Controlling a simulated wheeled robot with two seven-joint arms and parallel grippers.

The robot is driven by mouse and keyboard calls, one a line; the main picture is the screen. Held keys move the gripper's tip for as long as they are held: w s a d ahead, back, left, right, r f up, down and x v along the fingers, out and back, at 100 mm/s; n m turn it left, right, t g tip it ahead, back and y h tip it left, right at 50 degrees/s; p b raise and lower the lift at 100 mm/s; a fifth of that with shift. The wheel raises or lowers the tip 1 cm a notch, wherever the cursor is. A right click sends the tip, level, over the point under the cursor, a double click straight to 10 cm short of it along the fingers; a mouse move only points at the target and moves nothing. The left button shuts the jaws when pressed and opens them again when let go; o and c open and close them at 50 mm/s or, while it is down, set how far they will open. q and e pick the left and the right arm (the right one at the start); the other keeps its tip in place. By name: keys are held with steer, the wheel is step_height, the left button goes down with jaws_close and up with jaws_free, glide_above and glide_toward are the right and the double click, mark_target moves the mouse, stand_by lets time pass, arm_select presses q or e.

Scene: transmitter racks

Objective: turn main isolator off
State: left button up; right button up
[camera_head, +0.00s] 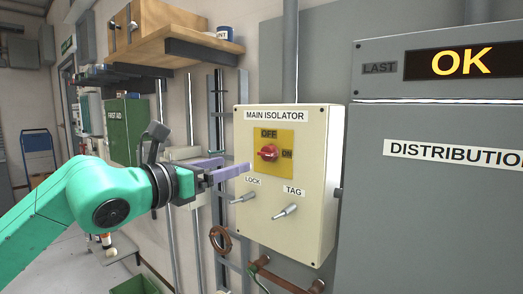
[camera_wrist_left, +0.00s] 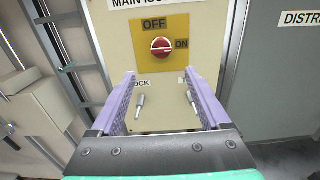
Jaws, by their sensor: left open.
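The main isolator (camera_head: 317,190) is a cream box on the wall, with a yellow plate marked OFF at the top and ON at the right. Its red rotary knob (camera_head: 268,153) sits on the plate; its handle appears to lie sideways, toward ON. The knob also shows in the left wrist view (camera_wrist_left: 161,47), ahead of the fingers. My left gripper (camera_head: 246,171) is open and empty, with purple fingers pointing at the box just left of and below the knob, apparently not touching it. My right gripper is not in view.
Below the plate, a lock pin (camera_head: 243,198) and a tag pin (camera_head: 286,211) stick out from the box. A grey distribution cabinet (camera_head: 430,220) stands close at the right. A wooden shelf (camera_head: 170,42) is above my left arm, and a brown handwheel (camera_head: 220,239) is below.

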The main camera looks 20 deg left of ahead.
mark_target(263, 156)
arm_select(q)
steer(key=p+x, duration=0.3)
steer(key=x, duration=0.2)
steer(key=p+x, duration=0.3)
steer(key=x, duration=0.3)
steer(key=shift+w+d+r, duration=0.2)
steer(key=shift+d, duration=0.1)
steer(key=shift+w+f, duration=0.1)
steer(key=shift+w, duration=0.05)
steer(key=shift+f, duration=0.1)
jaws_close()
